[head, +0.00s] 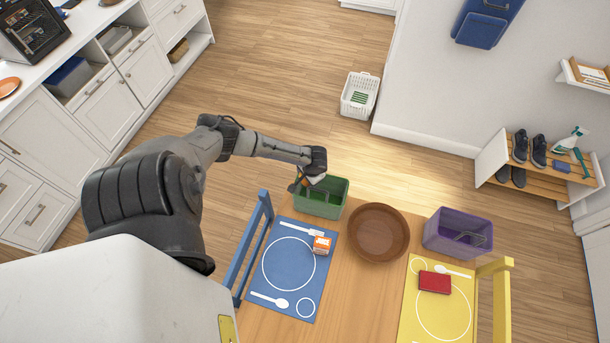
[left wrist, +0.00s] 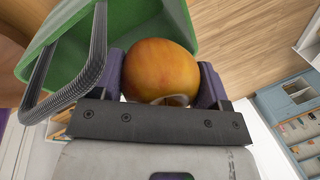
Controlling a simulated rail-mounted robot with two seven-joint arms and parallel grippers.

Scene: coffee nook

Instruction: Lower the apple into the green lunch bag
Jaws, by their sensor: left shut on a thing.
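The apple (left wrist: 161,70), orange-red and round, sits between the two fingers of my left gripper (left wrist: 165,90), which is shut on it. In the left wrist view the open green lunch bag (left wrist: 130,25) lies just beyond the apple, with its dark ribbed handle (left wrist: 75,75) at the left. In the head view the green bag (head: 321,207) stands at the table's far left corner, and my left gripper (head: 308,182) is over its rear left part. The apple is mostly hidden there. Whether it is below the bag's rim I cannot tell. My right gripper is out of view.
A brown bowl (head: 378,252) stands right of the green bag, and a purple bag (head: 457,236) farther right. A yellow mat (head: 415,318) holds a red box (head: 434,282). A blue chair (head: 247,249) stands at the left.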

